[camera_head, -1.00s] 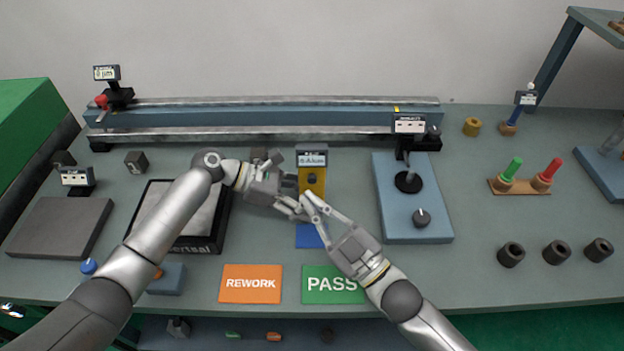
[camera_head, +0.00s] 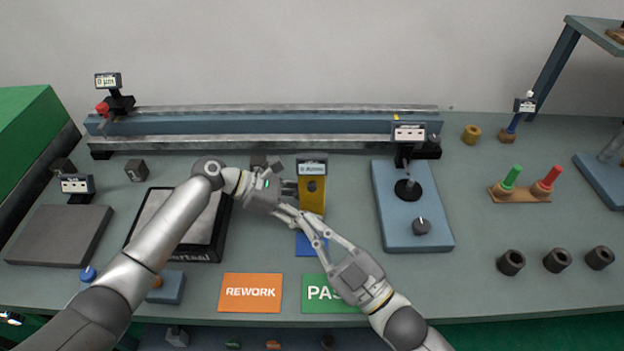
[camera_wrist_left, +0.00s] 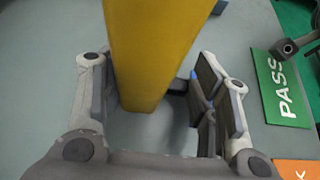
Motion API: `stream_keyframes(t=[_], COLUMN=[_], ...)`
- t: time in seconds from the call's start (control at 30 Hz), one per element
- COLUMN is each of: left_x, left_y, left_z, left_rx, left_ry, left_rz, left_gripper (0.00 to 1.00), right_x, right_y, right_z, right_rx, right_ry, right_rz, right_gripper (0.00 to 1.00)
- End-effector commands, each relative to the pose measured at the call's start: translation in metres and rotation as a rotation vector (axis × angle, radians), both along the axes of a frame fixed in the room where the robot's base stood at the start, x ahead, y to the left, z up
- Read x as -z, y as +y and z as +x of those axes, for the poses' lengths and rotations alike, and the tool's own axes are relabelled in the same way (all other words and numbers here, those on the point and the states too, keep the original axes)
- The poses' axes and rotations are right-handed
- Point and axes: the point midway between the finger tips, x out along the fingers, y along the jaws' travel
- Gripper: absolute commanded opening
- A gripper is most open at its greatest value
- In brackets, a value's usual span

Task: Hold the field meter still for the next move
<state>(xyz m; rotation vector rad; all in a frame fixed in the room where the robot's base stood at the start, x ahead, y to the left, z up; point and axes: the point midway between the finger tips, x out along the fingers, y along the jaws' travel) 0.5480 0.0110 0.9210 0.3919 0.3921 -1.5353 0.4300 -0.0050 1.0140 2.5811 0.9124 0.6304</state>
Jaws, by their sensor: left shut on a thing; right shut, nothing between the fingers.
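The field meter (camera_head: 312,196) is a yellow handheld unit with a dark display head and a dark knob. It stands upright behind a small blue pad. My left gripper (camera_head: 290,188) is at its left side. In the left wrist view, the yellow meter body (camera_wrist_left: 155,60) lies between the two fingers of my left gripper (camera_wrist_left: 150,105), which is shut on it. My right gripper (camera_head: 293,212) is shut and empty, its fingertips just in front of the meter and close to the left gripper. I cannot tell whether they touch.
The blue pad (camera_head: 306,245) is partly hidden by my right fingers. The orange REWORK card (camera_head: 250,293) and green PASS card (camera_head: 318,293) lie at the front. A long rail (camera_head: 270,121) runs behind.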

Motion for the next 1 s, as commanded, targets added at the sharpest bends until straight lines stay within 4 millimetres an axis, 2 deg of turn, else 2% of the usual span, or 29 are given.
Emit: stream_keyframes(t=[0.03, 0.07, 0.23, 0.53, 0.67, 0.77, 1.0], left_x=[0.0, 0.0, 0.0, 0.0, -0.003, -0.01, -0.035], left_y=[0.0, 0.0, 0.0, 0.0, 0.007, 0.02, 0.065], left_z=[0.0, 0.0, 0.0, 0.0, 0.0, 0.001, 0.001], left_rx=[0.0, 0.0, 0.0, 0.0, -0.001, -0.003, -0.003], left_ry=[0.0, 0.0, 0.0, 0.0, 0.0, -0.001, -0.001], left_rz=[0.0, 0.0, 0.0, 0.0, 0.001, 0.0, 0.002], left_gripper=[0.42, 0.59, 0.8, 0.8, 0.8, 0.8, 0.8], right_x=[0.0, 0.0, 0.0, 0.0, 0.0, 0.0, 0.0], right_y=[0.0, 0.0, 0.0, 0.0, 0.0, 0.0, 0.0], right_z=[0.0, 0.0, 0.0, 0.0, 0.0, 0.0, 0.0], right_rx=[0.0, 0.0, 0.0, 0.0, 0.0, 0.0, 0.0], right_ry=[0.0, 0.0, 0.0, 0.0, 0.0, 0.0, 0.0], right_rz=[0.0, 0.0, 0.0, 0.0, 0.0, 0.0, 0.0], right_gripper=[0.0, 0.0, 0.0, 0.0, 0.0, 0.0, 0.0])
